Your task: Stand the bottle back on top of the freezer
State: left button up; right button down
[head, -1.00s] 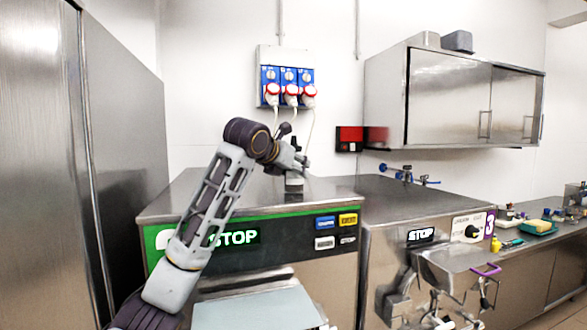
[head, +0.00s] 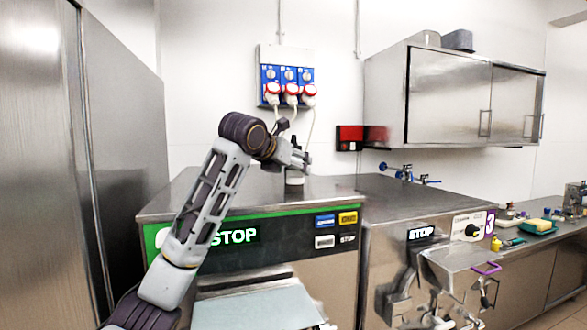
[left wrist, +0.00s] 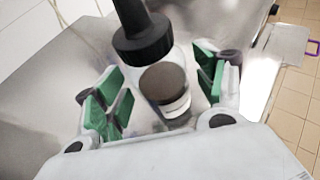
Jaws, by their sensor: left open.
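The bottle (head: 294,177) has a pale body and a dark nozzle top. It appears upright at the back of the left freezer's steel top (head: 225,192), below the wall sockets. My left gripper (head: 296,157) is around its upper part and hides some of it. In the left wrist view the bottle's black top (left wrist: 143,42) and clear, pale body (left wrist: 176,108) lie between the green-padded fingers of my left gripper (left wrist: 160,92). The fingers are spread, with visible gaps to the bottle. Exact contact under the bottle is hard to see. My right gripper is not in view.
A second freezer (head: 400,205) with a blue tap (head: 405,173) stands to the right. A steel cabinet (head: 450,97) hangs above it. Blue sockets (head: 288,82) with plugs and cables are on the wall behind the bottle. A tall steel unit (head: 120,150) stands at left.

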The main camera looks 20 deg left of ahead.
pick_arm(q)
jog(key=b+v, duration=0.2)
jog(key=v, duration=0.8)
jog(key=shift+s, duration=0.35)
dwell(0.4)
